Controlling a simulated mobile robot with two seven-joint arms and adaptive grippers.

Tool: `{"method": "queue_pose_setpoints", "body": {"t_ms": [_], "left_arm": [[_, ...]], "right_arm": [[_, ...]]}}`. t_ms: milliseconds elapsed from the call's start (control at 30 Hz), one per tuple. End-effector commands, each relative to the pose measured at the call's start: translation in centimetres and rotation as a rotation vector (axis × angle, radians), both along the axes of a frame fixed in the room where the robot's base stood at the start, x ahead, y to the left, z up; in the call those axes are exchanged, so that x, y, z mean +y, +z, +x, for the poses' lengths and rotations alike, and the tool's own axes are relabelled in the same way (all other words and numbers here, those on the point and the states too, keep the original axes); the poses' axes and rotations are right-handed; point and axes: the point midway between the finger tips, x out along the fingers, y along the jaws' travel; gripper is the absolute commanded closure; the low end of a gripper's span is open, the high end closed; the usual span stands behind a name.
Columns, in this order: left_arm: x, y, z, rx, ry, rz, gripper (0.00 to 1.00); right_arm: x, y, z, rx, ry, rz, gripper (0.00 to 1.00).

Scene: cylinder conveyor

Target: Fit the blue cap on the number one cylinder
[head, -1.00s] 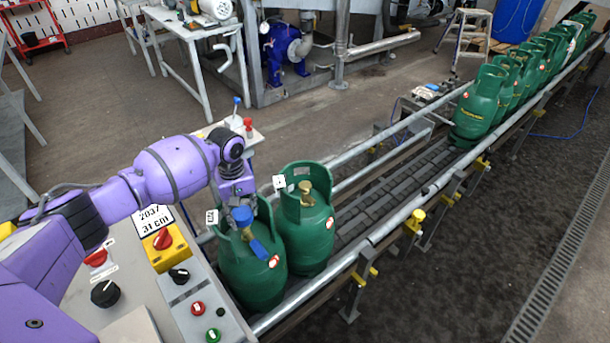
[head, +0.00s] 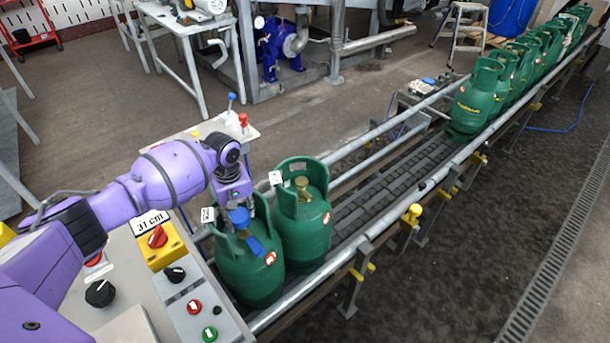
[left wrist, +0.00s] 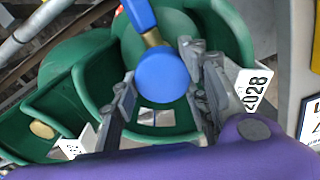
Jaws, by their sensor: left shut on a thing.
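Two green gas cylinders stand upright at the conveyor's near end: a front one (head: 248,270) and one behind it (head: 303,228). My left gripper (head: 238,204) points down into the front cylinder's collar. It is shut on the round blue cap (head: 239,217), which also shows between the fingers in the left wrist view (left wrist: 161,75). A blue handle-like piece (head: 257,246) sticks out beside the cap, with brass at its base (left wrist: 153,38). The cap hides the valve top, so I cannot tell whether it is seated. The rear cylinder has an uncovered brass valve (head: 302,185). My right gripper is out of view.
A white tag (left wrist: 252,87) hangs at the front cylinder's collar. The control panel (head: 205,293) with knobs and buttons lies close on the left. Conveyor rails (head: 345,243) run beside the cylinders. The middle belt (head: 385,187) is empty; several green cylinders (head: 475,95) queue farther back.

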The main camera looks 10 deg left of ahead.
Motion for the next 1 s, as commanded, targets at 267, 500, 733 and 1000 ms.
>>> {"method": "queue_pose_setpoints", "body": {"t_ms": [267, 500, 733, 1000], "left_arm": [[0.0, -0.9, -0.1, 0.003, 0.001, -0.001, 0.76], [0.0, -1.1, -0.1, 0.001, 0.001, 0.000, 0.45], [0.0, -1.1, -0.1, 0.001, 0.001, 0.000, 0.36], [0.1, -0.1, 0.0, -0.001, 0.001, 0.000, 0.36]], "right_arm": [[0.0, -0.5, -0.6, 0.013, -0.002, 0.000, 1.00], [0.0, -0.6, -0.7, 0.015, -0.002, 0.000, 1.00], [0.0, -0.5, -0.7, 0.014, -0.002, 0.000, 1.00], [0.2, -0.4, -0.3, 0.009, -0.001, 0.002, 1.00]]}}
